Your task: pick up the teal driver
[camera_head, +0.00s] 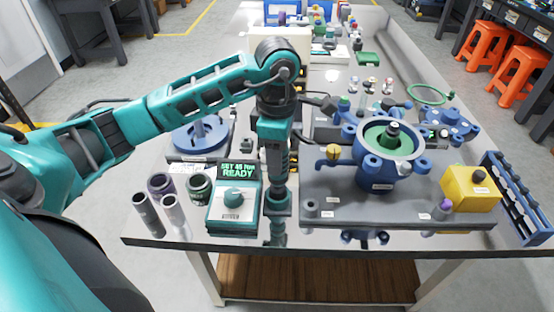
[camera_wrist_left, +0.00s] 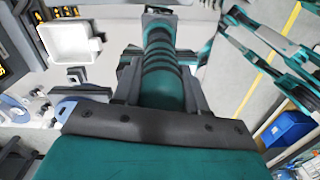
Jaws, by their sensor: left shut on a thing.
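The teal driver (camera_head: 279,178) is upright near the table's front edge in the head view, between the teal control box and the grey fixture plate. In the left wrist view the driver (camera_wrist_left: 163,72) shows as a teal body with dark bands, between the gripper's fingers. My left gripper (camera_head: 276,152) reaches down from above and is shut on the driver. The driver's lower end is close to the tabletop; I cannot tell whether it touches. My right gripper is not in view.
The teal control box (camera_head: 234,205) with a READY display stands just left of the driver. Several grey and purple cylinders (camera_head: 160,186) stand further left. The grey fixture plate (camera_head: 340,213) with a blue housing (camera_head: 376,172) and a yellow box (camera_head: 469,189) are to the right.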

